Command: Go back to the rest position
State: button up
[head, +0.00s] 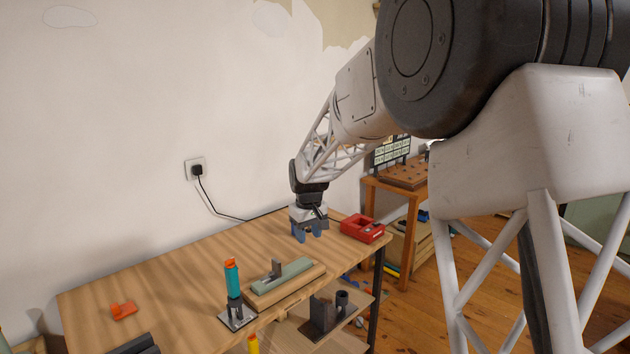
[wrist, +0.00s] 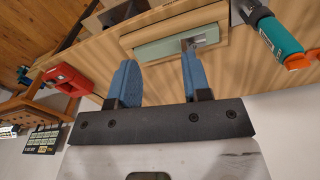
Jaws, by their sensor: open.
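My gripper (head: 307,231) is over the far right part of the wooden table (head: 185,277), pointing down. In the wrist view its two blue fingers (wrist: 155,84) are spread apart with nothing between them. A green block with a grey upright piece (head: 290,276) lies on a wooden board nearer the front edge, and it also shows beyond the fingers in the wrist view (wrist: 170,46). The gap between the fingertips and the tabletop is hard to judge.
A red box-like object (head: 362,228) sits just right of my gripper. A teal cylinder with an orange top (head: 232,278) stands on a metal plate at the front. An orange piece (head: 123,310) lies at the left. A black cable (head: 212,205) runs from the wall socket. The table's middle is clear.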

jog(key=s+d+r+m, duration=0.1)
jog(key=s+d+r, duration=0.25)
jog(key=s, duration=0.45)
jog(key=s+d+r+m+t, duration=0.1)
jog(key=s+d+r, duration=0.2)
jog(key=s+d, duration=0.3)
jog(key=s+d+r+m, duration=0.1)
jog(key=s+d+r, duration=0.25)
jog(key=s, duration=0.55)
jog(key=s+d+f+m, duration=0.2)
jog(key=s+d, duration=0.1)
jog(key=s, duration=1)
jog(key=s+d+f+m+t, duration=0.1)
jog(key=s+d, duration=0.3)
jog(key=s, duration=0.9)
jog(key=shift+d+f+m, duration=0.2)
jog(key=shift+f+m, duration=0.2)
jog(key=shift+f, duration=0.15)
